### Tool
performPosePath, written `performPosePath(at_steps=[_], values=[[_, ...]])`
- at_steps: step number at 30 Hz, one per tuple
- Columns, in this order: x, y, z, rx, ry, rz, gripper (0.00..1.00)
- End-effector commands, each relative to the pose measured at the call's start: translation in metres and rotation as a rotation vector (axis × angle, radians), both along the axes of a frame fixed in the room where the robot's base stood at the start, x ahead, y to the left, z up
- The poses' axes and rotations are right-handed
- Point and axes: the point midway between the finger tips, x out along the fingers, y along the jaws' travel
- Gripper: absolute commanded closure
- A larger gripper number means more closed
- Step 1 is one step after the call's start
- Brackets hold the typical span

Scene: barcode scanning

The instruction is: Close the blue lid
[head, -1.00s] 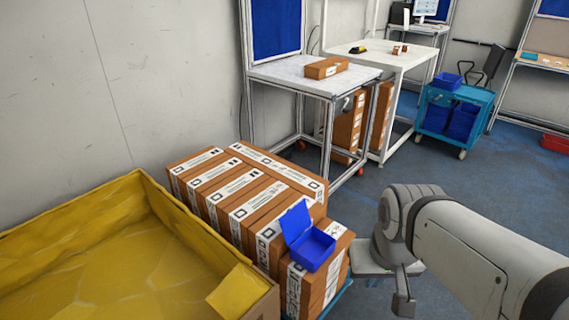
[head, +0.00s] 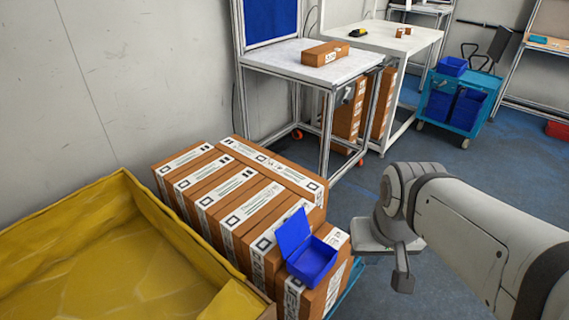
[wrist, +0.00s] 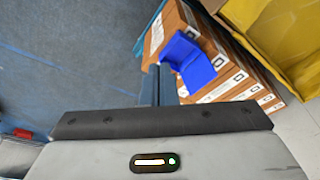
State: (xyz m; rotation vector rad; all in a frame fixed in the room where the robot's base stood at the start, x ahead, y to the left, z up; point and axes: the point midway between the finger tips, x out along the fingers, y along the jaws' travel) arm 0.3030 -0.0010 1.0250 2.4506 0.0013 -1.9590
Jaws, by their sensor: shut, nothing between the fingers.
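A small blue box (head: 312,262) stands on top of the cardboard boxes, at their near right corner. Its blue lid (head: 293,232) is open and tilts up on the left side of the box. In the wrist view the blue box (wrist: 199,72) and its raised lid (wrist: 180,49) show just beyond the fingers and to their right. My gripper (wrist: 158,70) is shut and empty, with its fingers side by side. In the head view my gripper (head: 402,270) points down, to the right of the blue box and apart from it.
Several cardboard boxes (head: 215,195) carry the blue box. A yellow-lined bin (head: 75,255) stands to their left. A white table (head: 290,55) with one carton stands behind. A teal cart (head: 440,108) stands farther right. Open floor lies behind my arm.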

Motion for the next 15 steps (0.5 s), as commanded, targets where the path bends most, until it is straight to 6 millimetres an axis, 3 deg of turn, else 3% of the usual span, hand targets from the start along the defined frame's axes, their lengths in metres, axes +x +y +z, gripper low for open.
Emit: performPosePath(at_steps=[4,7,15], values=[[0.013,0.003,0.001,-0.004,0.007,0.026,1.0],[0.039,0.009,0.001,-0.01,0.022,0.065,1.0],[0.155,0.048,-0.012,-0.039,0.08,0.3,1.0]])
